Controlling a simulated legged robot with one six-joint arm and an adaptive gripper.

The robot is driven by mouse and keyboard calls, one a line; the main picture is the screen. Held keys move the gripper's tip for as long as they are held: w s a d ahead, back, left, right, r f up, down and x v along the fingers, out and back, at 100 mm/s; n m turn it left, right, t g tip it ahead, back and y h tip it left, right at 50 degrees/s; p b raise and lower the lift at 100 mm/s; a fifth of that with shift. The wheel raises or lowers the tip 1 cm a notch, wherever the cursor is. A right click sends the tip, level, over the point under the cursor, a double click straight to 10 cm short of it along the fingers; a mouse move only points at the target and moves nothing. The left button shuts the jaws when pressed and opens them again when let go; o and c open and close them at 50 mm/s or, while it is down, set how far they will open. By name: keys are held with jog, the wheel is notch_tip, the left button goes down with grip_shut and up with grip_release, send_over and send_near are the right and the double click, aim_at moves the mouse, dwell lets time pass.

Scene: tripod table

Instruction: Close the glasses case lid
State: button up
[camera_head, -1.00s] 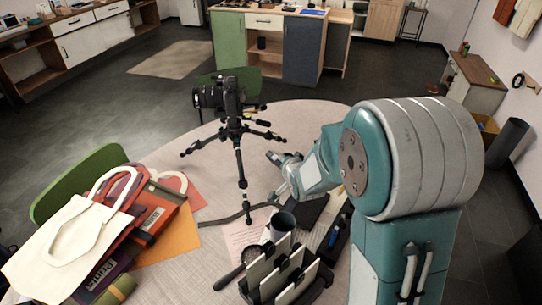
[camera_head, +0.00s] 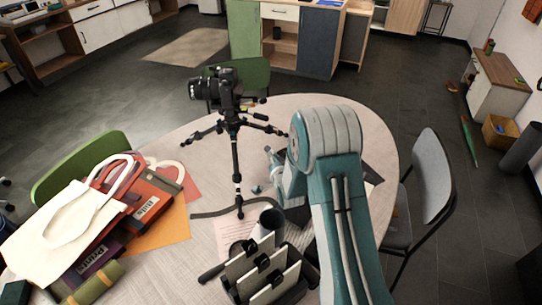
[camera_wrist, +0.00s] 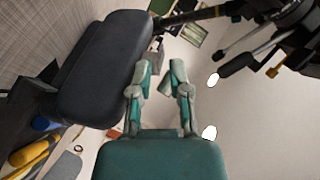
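A dark rounded case (camera_wrist: 112,65), which looks like the glasses case, stands left of my gripper in the wrist view. Its smooth outer face fills much of the upper left, and I cannot tell how far its lid stands open. In the head view my arm largely hides that area. My gripper (camera_wrist: 161,72) has its two teal-and-grey fingers apart with a gap between them. It is empty, beside the case's right edge; contact cannot be judged. In the head view the gripper (camera_head: 270,168) is by the tripod, partly hidden by my arm.
A camera on a black tripod (camera_head: 235,160) stands close left of my gripper. A dark mug (camera_head: 270,222) and a file holder (camera_head: 265,275) stand nearer. Bags (camera_head: 75,225) cover the table's left side. A grey chair (camera_head: 428,180) stands at the right.

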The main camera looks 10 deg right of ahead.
jog(key=x, duration=0.2)
jog(key=shift+w+d, duration=0.2)
jog(key=shift+w, duration=0.1)
jog(key=shift+a, duration=0.1)
grip_shut()
